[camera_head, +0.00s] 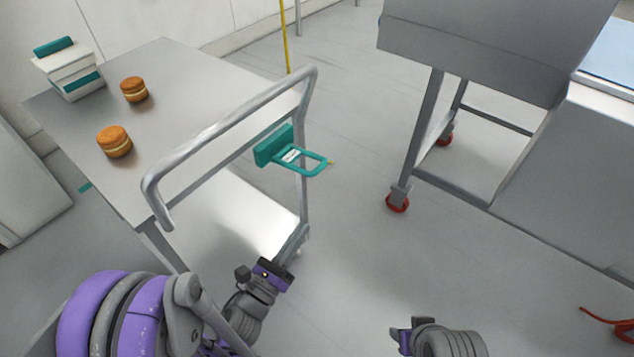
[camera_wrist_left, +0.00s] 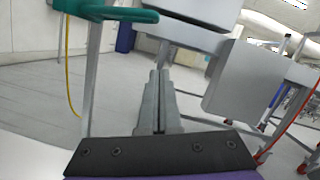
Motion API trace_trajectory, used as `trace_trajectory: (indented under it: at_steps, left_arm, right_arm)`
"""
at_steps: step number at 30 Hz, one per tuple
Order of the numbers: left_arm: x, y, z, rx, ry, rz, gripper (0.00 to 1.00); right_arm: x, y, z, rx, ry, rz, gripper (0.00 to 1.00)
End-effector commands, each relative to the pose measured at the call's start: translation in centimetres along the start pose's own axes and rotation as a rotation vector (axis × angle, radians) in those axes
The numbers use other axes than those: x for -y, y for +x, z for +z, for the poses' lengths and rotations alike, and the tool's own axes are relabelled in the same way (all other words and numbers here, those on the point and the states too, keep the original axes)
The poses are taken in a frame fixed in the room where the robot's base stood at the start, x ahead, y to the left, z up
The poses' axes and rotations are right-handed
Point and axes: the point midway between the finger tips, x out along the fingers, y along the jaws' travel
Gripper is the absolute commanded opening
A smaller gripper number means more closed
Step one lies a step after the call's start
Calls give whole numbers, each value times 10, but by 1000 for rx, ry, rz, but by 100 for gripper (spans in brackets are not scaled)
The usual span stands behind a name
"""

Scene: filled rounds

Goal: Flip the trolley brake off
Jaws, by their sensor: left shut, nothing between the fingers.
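The trolley (camera_head: 225,130) has a grey metal top, a bent tube push handle and a lower shelf. A teal brake lever (camera_head: 313,165), a loop with a white label, sticks out to the right from a teal block (camera_head: 274,147) beside the handle's right post. Teal parts also show at the top left of the left wrist view (camera_wrist_left: 105,12). My left gripper (camera_head: 302,232) is shut and empty, below the lever near the foot of that post, apart from the lever. Part of my right arm shows at the bottom; its right gripper (camera_head: 400,338) shows no clear fingers.
Two filled rounds (camera_head: 115,141) (camera_head: 134,89) and a white tub with teal parts (camera_head: 68,69) stand on the trolley top. A grey machine on legs with red casters (camera_head: 397,203) stands to the right. Open floor (camera_head: 345,235) lies between them. A yellow pole (camera_head: 285,40) stands behind.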

Motion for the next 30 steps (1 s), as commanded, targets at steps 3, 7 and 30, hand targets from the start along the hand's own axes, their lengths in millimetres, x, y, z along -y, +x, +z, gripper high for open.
trace_trajectory:
  at_steps: [3, 7, 30]
  left_arm:
    - [0, 0, 0, 0, 1, -1, 0]
    - [0, 0, 0, 0, -1, 0, 0]
    - [0, 104, 11, 1, -3, 3, 0]
  right_arm:
    - [0, 0, 0, 0, 0, 0, 50]
    - [0, 0, 0, 0, 0, 0, 50]
    - [0, -49, -12, -13, 0, 0, 50]
